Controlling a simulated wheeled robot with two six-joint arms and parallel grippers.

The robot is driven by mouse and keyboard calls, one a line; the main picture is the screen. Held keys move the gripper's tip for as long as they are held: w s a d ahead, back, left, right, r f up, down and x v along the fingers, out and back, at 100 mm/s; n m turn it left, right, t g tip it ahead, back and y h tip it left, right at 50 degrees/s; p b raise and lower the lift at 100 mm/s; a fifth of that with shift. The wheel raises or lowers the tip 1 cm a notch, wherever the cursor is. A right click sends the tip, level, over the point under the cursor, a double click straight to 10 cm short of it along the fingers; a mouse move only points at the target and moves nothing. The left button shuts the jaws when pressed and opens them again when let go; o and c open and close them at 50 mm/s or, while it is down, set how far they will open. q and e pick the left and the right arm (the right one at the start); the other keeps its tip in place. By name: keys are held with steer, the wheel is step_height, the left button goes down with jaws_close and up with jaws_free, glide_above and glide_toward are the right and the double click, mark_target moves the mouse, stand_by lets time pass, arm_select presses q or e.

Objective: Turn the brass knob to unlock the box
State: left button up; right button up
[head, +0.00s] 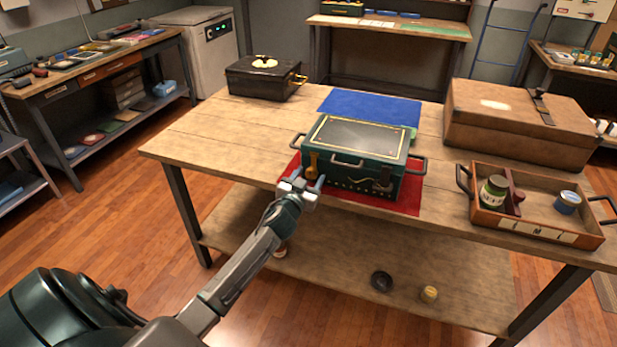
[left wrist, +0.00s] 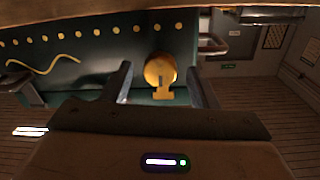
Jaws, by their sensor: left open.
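A dark green box (head: 352,157) with gold trim and a dark lid panel sits shut on a red mat (head: 409,205) on the wooden table. The brass knob (head: 311,166) is on the left part of its front face. In the left wrist view the brass knob (left wrist: 160,72) shows a round head with a narrower tab. My left gripper (head: 308,180) is open in front of the box. In the left wrist view its fingers stand on either side of the knob, with visible gaps. My right gripper is not in view.
A blue mat (head: 370,105) lies behind the box. A black box (head: 262,80) stands back left and a brown case (head: 515,120) back right. An open tray (head: 545,238) with a green jar and a blue tin is at right. The table's left part is clear.

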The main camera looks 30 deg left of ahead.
arm_select(q)
steer(key=c, duration=1)
